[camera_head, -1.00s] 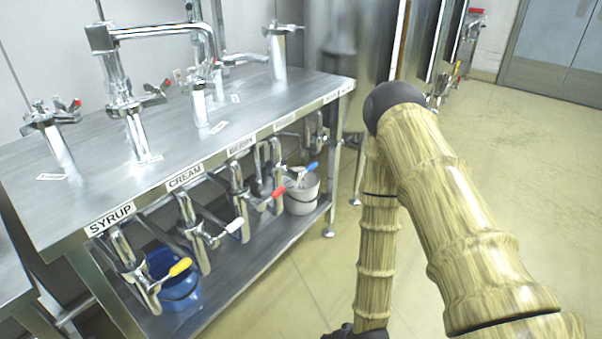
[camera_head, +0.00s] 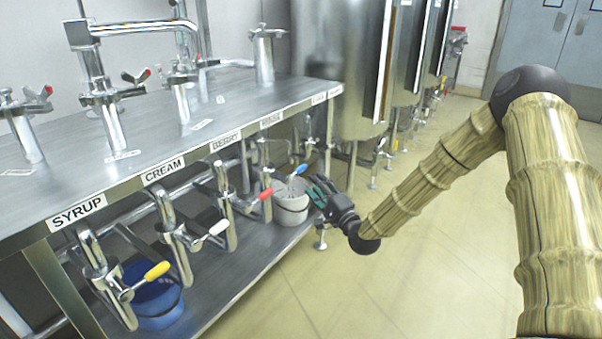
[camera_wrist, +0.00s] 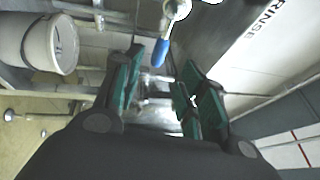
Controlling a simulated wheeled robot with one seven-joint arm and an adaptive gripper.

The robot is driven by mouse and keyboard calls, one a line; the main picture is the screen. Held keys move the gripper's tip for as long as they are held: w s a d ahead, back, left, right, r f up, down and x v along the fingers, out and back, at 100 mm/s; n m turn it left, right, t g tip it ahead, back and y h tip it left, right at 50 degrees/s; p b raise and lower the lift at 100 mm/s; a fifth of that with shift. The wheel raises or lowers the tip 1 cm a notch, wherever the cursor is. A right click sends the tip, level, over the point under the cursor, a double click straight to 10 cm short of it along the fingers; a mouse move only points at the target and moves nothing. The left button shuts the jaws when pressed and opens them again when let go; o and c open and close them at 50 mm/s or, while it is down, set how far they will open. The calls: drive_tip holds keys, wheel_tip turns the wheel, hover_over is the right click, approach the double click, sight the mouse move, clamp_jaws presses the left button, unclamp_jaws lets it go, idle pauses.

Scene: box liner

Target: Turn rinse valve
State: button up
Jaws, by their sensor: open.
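The rinse valve's blue handle (camera_head: 300,168) sticks out under the table edge, above the grey-white bucket. The blue handle also shows in the wrist view (camera_wrist: 160,52), near the label reading RINSE (camera_wrist: 262,22). My gripper (camera_head: 318,190) is just to the right of and slightly below the blue handle in the head view. In the wrist view its teal fingers (camera_wrist: 162,82) are spread apart, with nothing held between them. The blue handle appears above the gap between the fingers, nearer the left one. Contact with the handle cannot be made out.
Yellow (camera_head: 157,270), white (camera_head: 218,227) and red (camera_head: 266,193) valve handles line the steel table's (camera_head: 60,160) front. A blue bucket (camera_head: 155,305) and the grey-white bucket (camera_head: 291,208) stand on the lower shelf. Tall steel tanks (camera_head: 345,60) stand behind. The floor (camera_head: 400,280) at the right is open.

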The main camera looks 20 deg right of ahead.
sight(301, 169)
drive_tip(key=b+x, duration=0.2)
drive_tip(key=x, duration=0.7)
drive_tip(key=shift+w+a, duration=0.15)
drive_tip(key=shift+w, duration=0.25)
drive_tip(key=shift+c, duration=0.2)
drive_tip(key=shift+f, duration=0.1)
clamp_jaws()
